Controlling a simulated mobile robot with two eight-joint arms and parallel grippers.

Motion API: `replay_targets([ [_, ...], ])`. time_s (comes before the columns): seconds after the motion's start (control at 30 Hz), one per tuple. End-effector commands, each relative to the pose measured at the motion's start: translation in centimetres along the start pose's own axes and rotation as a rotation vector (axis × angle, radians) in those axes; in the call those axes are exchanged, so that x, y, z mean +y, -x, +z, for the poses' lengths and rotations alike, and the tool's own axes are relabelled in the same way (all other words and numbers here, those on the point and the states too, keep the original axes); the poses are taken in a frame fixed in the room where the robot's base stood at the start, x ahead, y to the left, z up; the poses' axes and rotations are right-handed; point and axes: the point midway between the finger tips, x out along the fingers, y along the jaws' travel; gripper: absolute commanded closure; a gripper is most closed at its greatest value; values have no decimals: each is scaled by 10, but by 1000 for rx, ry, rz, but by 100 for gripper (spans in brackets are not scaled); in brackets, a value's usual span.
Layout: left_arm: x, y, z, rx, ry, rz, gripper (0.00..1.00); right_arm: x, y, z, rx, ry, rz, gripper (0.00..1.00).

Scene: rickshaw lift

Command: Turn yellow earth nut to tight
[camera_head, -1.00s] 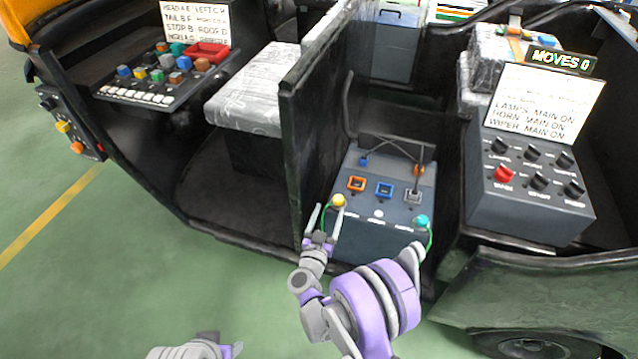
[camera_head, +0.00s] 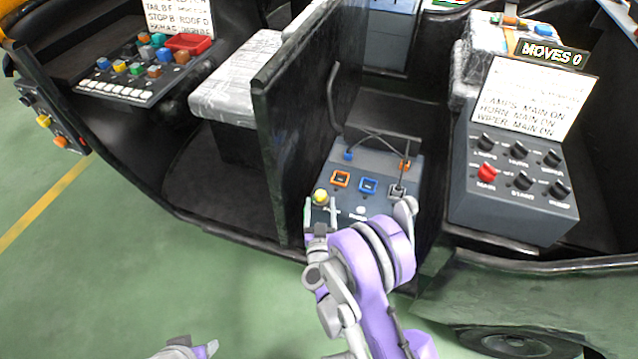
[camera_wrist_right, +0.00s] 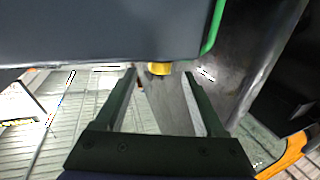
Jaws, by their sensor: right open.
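The yellow earth nut (camera_head: 320,196) sits at the front left of the grey box (camera_head: 352,212) on the vehicle's floor. In the right wrist view the yellow nut (camera_wrist_right: 159,69) shows at the lower edge of the box, just beyond and between my fingertips. My right gripper (camera_head: 321,212) is open at the nut, its fingers to either side; in the right wrist view its two fingers (camera_wrist_right: 160,72) stand apart with nothing gripped. I cannot tell whether they touch the nut. My left gripper (camera_head: 205,350) shows only in part at the bottom edge; its jaw state is unclear.
Orange (camera_head: 340,179) and blue (camera_head: 368,186) square sockets sit on the box behind the nut. A black partition (camera_head: 285,150) rises close to the left of it. A switch panel (camera_head: 515,190) stands to the right. A green wire (camera_wrist_right: 213,28) hangs beside the box.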

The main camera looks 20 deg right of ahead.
Motion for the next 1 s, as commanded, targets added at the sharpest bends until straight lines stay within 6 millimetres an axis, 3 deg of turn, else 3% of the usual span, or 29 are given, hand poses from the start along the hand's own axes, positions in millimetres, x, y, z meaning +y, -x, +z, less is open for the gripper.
replay_targets([
  [0.2, 0, -3, 1, -1, 0, 0, 50, 1, -44, 1, 0, 1, 2, 28],
  [0.4, 0, -4, 1, -1, 0, 0, 50, 0, -69, 1, 0, 1, 1, 28],
  [0.8, 0, -5, 1, -1, 0, 0, 50, 0, -76, 0, 0, 0, 1, 28],
  [1.0, 0, -5, 1, -1, 0, 0, 50, 0, -76, 0, 0, 0, 1, 64],
])
